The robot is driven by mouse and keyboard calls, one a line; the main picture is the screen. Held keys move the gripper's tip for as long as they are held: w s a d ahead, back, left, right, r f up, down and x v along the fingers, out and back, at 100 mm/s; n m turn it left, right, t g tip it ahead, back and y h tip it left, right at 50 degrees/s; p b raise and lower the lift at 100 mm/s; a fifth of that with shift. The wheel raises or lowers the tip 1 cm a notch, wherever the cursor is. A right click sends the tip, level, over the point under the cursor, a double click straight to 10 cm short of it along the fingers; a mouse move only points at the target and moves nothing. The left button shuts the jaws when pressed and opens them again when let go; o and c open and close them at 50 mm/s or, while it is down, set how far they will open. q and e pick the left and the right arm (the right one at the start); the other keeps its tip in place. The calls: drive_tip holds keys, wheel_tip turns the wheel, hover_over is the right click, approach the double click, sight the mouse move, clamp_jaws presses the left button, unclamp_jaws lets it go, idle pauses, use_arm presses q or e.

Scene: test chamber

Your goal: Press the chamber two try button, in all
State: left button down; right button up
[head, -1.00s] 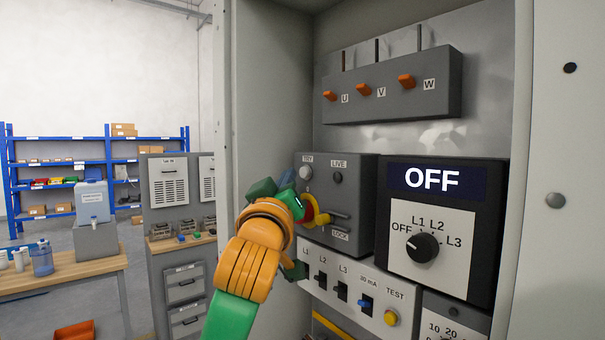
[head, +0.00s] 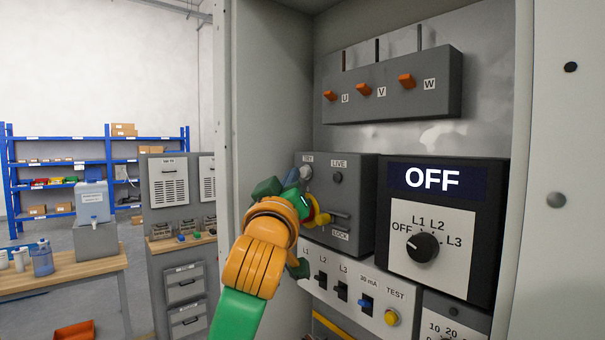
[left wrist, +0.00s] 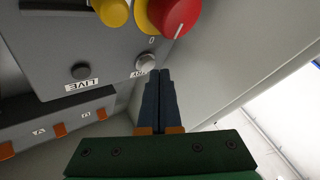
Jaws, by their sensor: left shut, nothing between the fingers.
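The try button (head: 306,172) is a small pale round knob under the TRY label, at the upper left of a grey box in the cabinet. It also shows in the left wrist view (left wrist: 147,62), where the picture is upside down. My left gripper (head: 298,186) is shut and empty, just below and left of the button in the head view. In the left wrist view its dark fingertips (left wrist: 158,73) are close beside the button. I cannot tell whether they touch it. My right gripper is not in view.
A yellow and red rotary handle (left wrist: 178,15) sits close to the button, partly hidden by my gripper in the head view. The LIVE lamp (head: 338,178) is to the right. The cabinet's left wall (head: 265,100) bounds the space. Breakers (head: 342,291) lie below.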

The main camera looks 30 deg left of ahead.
use_arm(q)
drive_tip(key=shift+w+d, duration=0.2)
drive_tip(key=shift+w, duration=0.3)
idle(0.9)
idle(0.4)
drive_tip(key=shift+s+a+b, duration=0.25)
drive_tip(key=shift+s+b, duration=0.25)
drive_tip(key=shift+s, duration=0.2)
drive_tip(key=shift+s+a+b, duration=0.35)
drive_tip(key=shift+s, duration=0.45)
drive_tip(key=shift+s+a+b, duration=0.35)
drive_tip(key=shift+s, duration=0.4)
drive_tip(key=shift+s+a+b, duration=0.35)
drive_tip(key=shift+s, duration=0.45)
